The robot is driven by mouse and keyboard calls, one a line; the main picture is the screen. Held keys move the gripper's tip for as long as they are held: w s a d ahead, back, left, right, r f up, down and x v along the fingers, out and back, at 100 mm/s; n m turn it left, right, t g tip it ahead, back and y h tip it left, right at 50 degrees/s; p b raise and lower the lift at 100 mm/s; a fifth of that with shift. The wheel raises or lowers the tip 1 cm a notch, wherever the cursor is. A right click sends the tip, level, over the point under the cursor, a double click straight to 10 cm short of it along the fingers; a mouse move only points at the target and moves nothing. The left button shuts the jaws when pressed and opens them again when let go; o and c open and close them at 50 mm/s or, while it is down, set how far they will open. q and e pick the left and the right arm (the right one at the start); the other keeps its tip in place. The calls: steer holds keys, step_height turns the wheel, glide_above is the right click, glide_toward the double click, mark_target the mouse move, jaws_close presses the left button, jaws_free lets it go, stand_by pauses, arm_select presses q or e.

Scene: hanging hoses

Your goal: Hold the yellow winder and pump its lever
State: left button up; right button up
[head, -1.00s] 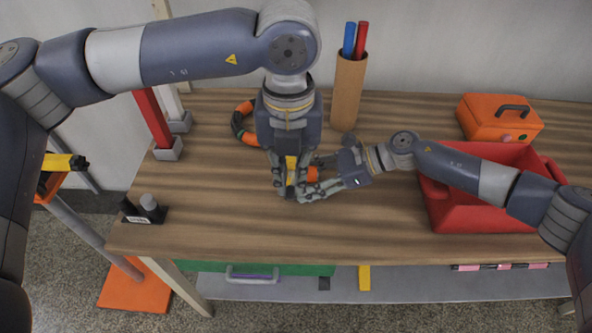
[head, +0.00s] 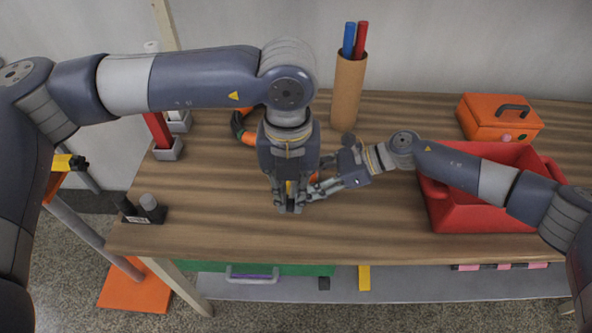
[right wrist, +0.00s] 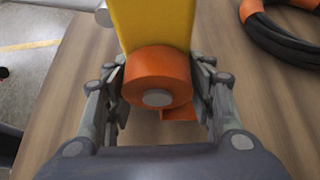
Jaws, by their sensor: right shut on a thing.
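The yellow winder (right wrist: 155,25) fills the upper middle of the right wrist view, with a round orange part (right wrist: 155,72) at its near end. My right gripper (right wrist: 160,88) has its fingers on both sides of this part and is shut on the winder. In the head view, only slivers of the yellow winder (head: 289,187) show between the grippers. My left gripper (head: 289,208) points down at the winder, right beside my right gripper (head: 316,190). The left fingers overlap the winder, so I cannot tell whether they grip it. The lever is not clearly visible.
A black and orange hose (head: 239,127) lies behind the left gripper. A cardboard tube (head: 348,95) with red and blue rods stands at the back. A red bin (head: 480,218) and an orange case (head: 500,120) are at the right. The table front (head: 230,225) is clear.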

mark_target(290, 203)
arm_select(q)
steer(key=shift+s+f, duration=0.15)
steer(key=shift+f, duration=1.9)
steer(key=shift+r, duration=2.45)
steer(key=shift+w+r, duration=0.35)
steer(key=shift+r, duration=0.5)
steer(key=shift+w+r, duration=0.3)
steer(key=shift+r, duration=0.55)
